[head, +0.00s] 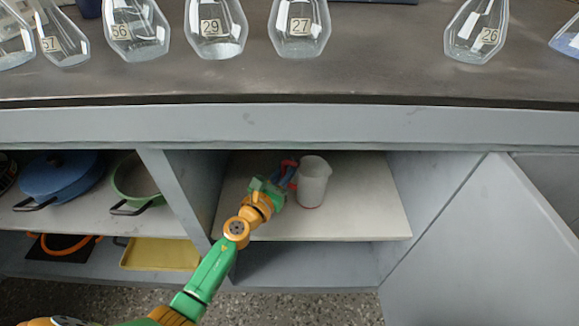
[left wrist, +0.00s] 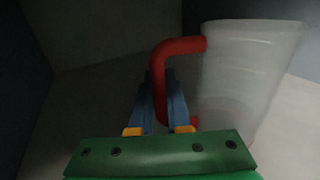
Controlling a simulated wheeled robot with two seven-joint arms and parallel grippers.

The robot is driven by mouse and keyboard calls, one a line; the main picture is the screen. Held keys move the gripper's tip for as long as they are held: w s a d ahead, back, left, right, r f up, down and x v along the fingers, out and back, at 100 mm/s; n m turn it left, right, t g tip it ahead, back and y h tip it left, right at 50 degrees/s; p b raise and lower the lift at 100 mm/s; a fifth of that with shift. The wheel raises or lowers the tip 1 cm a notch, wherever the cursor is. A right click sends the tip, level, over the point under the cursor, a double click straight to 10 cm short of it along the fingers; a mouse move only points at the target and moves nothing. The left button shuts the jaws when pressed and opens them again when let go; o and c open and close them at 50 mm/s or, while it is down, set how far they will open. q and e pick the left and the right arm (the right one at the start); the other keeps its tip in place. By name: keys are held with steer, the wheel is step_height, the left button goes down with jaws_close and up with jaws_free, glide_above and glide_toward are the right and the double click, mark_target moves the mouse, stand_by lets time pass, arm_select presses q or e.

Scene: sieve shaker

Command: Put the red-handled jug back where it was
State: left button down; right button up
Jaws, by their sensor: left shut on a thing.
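The red-handled jug (head: 313,182) is white and translucent with a red handle on its left side. It stands upright on the white shelf (head: 365,205) inside the open cabinet, or very close above it; I cannot tell which. My left gripper (head: 282,178) reaches in from the left and is shut on the jug's handle. In the left wrist view, the blue fingers (left wrist: 162,108) sit on either side of the red handle (left wrist: 160,75), and the jug's body (left wrist: 245,80) is to the right. My right gripper is not in view.
Cabinet walls bound the shelf on both sides; the shelf right of the jug is bare. A blue pot (head: 60,175), a green pan (head: 135,180) and a yellow tray (head: 160,254) are in the left compartment. Several numbered flasks, one marked 27 (head: 299,35), stand on the countertop (head: 380,75).

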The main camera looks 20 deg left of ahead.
arm_select(q)
steer(key=c, duration=0.9)
jaws_free()
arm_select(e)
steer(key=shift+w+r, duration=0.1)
arm_select(q)
steer(key=shift+r, duration=0.1)
steer(key=v, duration=0.6)
steer(key=shift+s+a+p, duration=0.1)
steer(key=shift+s+p, duration=0.2)
steer(key=shift+s, duration=0.1)
steer(key=b+v, duration=0.1)
steer(key=v, duration=0.3)
steer(key=shift+s+a, duration=0.1)
steer(key=shift+s, duration=0.55)
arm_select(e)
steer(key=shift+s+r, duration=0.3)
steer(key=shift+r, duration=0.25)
